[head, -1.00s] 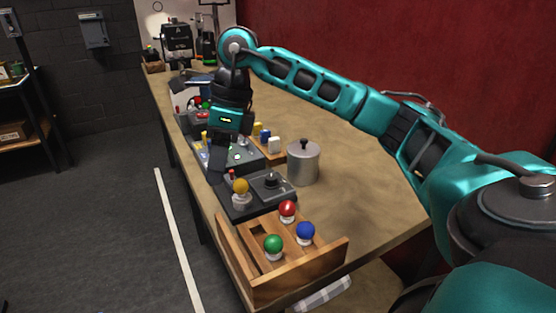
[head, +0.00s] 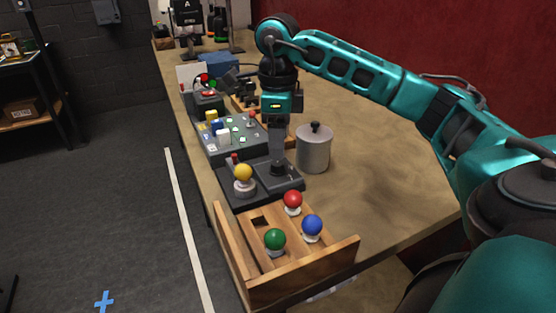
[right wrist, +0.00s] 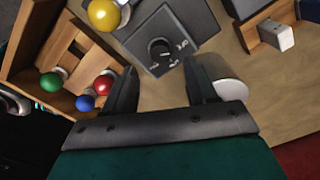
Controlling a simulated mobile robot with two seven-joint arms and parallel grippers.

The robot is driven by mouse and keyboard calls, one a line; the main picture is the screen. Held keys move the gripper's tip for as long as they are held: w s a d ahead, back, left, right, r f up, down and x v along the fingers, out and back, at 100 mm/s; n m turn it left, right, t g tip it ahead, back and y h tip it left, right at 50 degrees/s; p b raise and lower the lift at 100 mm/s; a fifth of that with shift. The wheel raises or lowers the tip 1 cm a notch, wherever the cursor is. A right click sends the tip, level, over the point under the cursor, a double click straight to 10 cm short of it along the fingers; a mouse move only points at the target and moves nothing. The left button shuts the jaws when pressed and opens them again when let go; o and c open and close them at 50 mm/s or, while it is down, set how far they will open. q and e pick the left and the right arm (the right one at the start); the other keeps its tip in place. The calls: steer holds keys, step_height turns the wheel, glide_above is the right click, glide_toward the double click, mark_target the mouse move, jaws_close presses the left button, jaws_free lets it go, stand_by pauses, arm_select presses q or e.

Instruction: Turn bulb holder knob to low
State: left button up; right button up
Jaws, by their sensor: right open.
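The bulb holder (head: 232,197) is a dark box near the table's left edge, with a yellow bulb (head: 244,173) standing in it. Its black round knob (right wrist: 158,47) shows in the right wrist view on a dark plate with small white markings; I cannot read its setting surely. My right gripper (head: 277,160) is over the knob side of the holder, pointing down. In the right wrist view its open fingers (right wrist: 161,78) frame the knob area, with nothing between them. In the head view the fingers partly hide the knob. My left gripper is not in view.
A wooden crate (head: 303,277) with red, blue and green bulbs stands in front of the holder. A grey lidded canister (head: 314,149) stands close to the right of the gripper. A button panel (head: 245,145) lies behind the holder. The table's right side is clear.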

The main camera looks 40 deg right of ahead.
mark_target(278, 162)
steer(key=shift+f, duration=2.4)
steer(key=c, duration=1.1)
